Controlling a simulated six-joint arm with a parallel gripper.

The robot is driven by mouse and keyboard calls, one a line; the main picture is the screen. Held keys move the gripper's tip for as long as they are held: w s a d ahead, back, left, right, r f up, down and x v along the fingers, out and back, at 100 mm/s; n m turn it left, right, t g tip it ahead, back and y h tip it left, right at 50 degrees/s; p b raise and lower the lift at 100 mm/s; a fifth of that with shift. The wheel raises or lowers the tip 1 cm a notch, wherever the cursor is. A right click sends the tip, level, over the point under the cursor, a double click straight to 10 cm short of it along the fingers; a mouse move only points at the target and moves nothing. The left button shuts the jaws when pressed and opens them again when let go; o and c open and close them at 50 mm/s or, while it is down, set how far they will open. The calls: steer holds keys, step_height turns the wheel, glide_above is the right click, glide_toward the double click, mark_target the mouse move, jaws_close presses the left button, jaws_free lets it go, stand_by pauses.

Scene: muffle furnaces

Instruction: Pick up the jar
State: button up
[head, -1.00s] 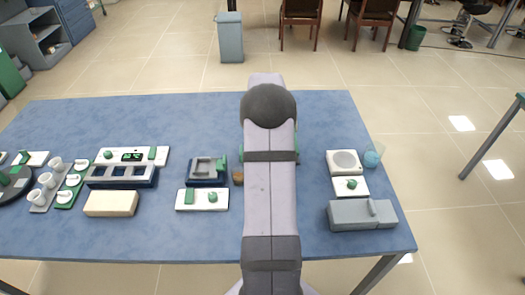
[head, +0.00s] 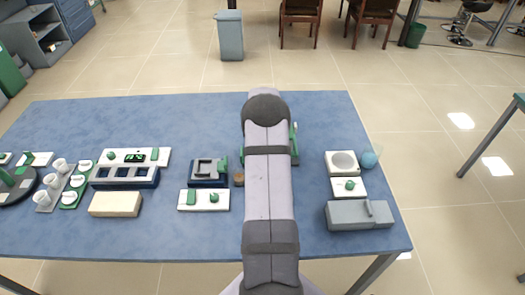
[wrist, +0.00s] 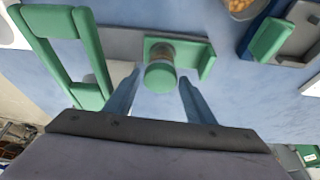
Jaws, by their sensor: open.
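The jar (wrist: 160,76) shows in the wrist view as a small clear cylinder with a green lid, beside a green and grey holder (wrist: 207,62). My gripper (wrist: 158,80) is open, with one blue-grey finger on each side of the jar's lid end. I cannot tell whether either finger touches it. In the head view my own arm covers the jar and my gripper.
A green frame (wrist: 62,22) stands close at the left in the wrist view. In the head view a small brown-filled dish (head: 239,179) and a dark device (head: 208,171) lie left of my arm. A grey box (head: 358,215) is at the right.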

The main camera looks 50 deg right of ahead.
steer(key=shift+x, duration=0.75)
steer(key=shift+c, duration=0.6)
steer(key=c, duration=1)
steer(key=shift+c, duration=0.2)
